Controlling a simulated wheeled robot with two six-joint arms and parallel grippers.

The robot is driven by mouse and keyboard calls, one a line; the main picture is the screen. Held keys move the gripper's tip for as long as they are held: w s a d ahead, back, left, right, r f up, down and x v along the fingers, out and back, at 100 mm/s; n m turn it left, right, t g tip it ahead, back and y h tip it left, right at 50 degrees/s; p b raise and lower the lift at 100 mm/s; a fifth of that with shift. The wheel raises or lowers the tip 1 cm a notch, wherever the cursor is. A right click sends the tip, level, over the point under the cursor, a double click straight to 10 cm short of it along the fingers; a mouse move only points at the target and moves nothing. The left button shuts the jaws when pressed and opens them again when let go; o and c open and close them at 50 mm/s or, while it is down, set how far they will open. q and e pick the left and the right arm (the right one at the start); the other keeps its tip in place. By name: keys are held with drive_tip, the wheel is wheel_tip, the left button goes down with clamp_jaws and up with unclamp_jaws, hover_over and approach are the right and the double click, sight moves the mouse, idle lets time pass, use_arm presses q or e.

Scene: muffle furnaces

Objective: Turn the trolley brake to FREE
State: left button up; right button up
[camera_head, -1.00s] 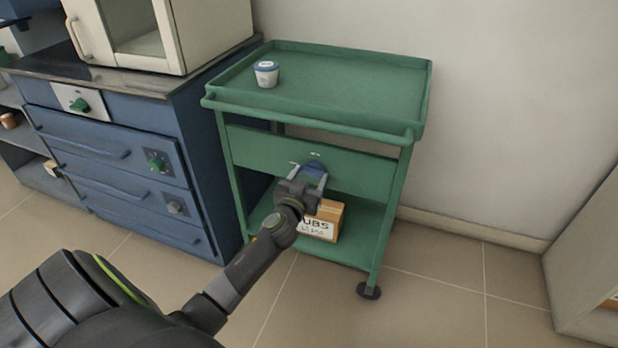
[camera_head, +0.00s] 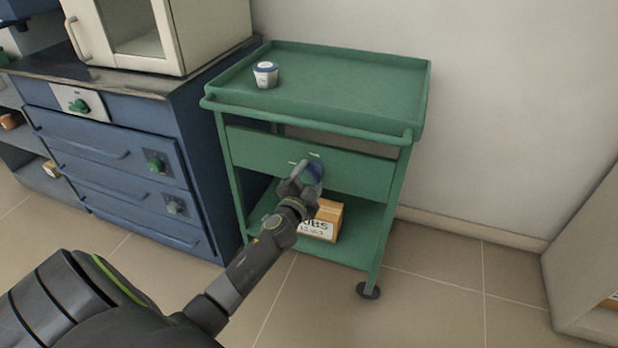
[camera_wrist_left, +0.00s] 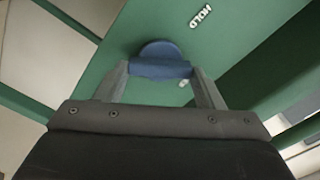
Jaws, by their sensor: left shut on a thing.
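The green trolley (camera_head: 345,85) stands against the wall, with a green front panel (camera_head: 360,172) below its top tray. A blue brake knob (camera_head: 313,173) sits on that panel. In the left wrist view the knob (camera_wrist_left: 160,60) is between my fingertips, and a white label reading HOLD (camera_wrist_left: 201,17) shows on the panel beside it. My left gripper (camera_head: 306,176) is shut on the knob; its fingers (camera_wrist_left: 161,72) touch both sides. Small white marks show on the panel near the knob, too small to read in the head view. My right gripper is not in view.
A white tub with a blue lid (camera_head: 265,75) stands on the trolley top. A cardboard box (camera_head: 322,222) lies on the lower shelf, behind my arm. A blue cabinet (camera_head: 120,160) with a furnace (camera_head: 160,35) stands left.

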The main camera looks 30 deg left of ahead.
use_arm(q)
drive_tip(key=m, duration=0.4)
drive_tip(key=shift+f+p, duration=0.1)
drive_tip(key=shift+p, duration=0.2)
drive_tip(key=shift+f+m, duration=0.1)
drive_tip(key=shift+m, duration=1.4)
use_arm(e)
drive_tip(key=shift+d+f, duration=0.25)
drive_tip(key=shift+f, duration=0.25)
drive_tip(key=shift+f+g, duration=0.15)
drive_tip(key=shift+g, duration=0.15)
use_arm(q)
drive_tip(key=o, duration=1)
drive_tip(key=shift+s, duration=0.1)
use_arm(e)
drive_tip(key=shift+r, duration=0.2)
